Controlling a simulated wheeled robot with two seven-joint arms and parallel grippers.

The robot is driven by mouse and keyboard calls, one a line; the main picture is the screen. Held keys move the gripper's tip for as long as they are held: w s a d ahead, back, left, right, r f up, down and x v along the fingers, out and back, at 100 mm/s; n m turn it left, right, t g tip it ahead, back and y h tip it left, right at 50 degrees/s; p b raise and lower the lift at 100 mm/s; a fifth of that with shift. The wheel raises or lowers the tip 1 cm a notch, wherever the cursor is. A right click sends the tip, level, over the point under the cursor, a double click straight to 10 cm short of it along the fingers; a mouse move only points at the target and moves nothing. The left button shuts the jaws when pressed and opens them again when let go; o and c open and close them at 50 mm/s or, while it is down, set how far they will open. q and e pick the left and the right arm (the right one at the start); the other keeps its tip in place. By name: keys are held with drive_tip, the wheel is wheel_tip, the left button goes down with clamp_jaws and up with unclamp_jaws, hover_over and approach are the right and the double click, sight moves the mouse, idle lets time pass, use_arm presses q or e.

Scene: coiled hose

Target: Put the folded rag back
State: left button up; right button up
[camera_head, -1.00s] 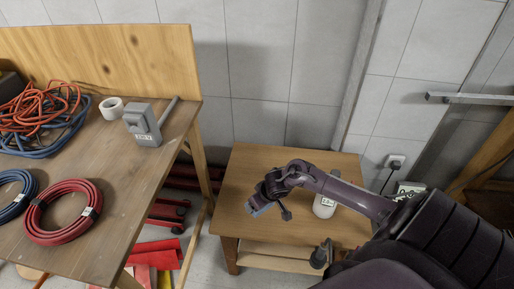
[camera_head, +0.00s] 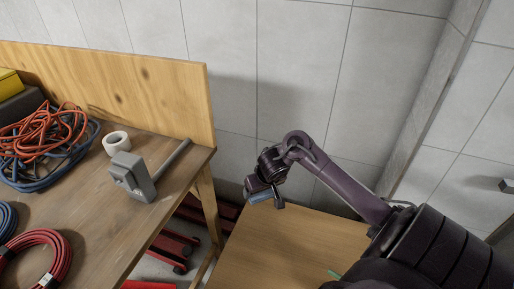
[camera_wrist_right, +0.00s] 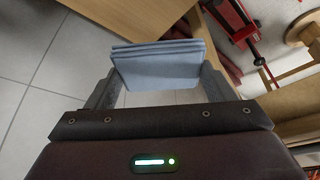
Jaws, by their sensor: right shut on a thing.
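The folded rag (camera_wrist_right: 158,66) is light blue and layered. It sits between the two fingers of my right gripper (camera_wrist_right: 158,88), which is shut on it. My left gripper is in no view.
The workbench (camera_head: 115,215) at left has a backboard, a grey device with a bar (camera_head: 132,177), a white tape roll (camera_head: 116,143), an orange and blue cord tangle (camera_head: 45,145) and a red hose coil (camera_head: 50,255). Red equipment (camera_head: 175,248) stands below. The small table's visible top is mostly clear.

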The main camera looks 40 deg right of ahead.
wheel_tip(320, 180, down, 8)
drive_tip(key=b, duration=0.6)
hover_over(259, 225)
drive_tip(key=s, duration=0.1)
drive_tip(key=f, duration=0.7)
drive_tip(key=shift+s+a, duration=0.2)
drive_tip(key=shift+a, duration=0.1)
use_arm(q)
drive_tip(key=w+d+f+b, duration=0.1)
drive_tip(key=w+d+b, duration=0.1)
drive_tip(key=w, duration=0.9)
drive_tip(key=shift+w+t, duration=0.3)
use_arm(e)
drive_tip(key=shift+f, duration=2.35)
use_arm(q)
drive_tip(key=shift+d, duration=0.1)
use_arm(e)
drive_tip(key=shift+f, duration=0.15)
drive_tip(key=o, duration=1)
drive_tip(key=shift+c, duration=0.2)
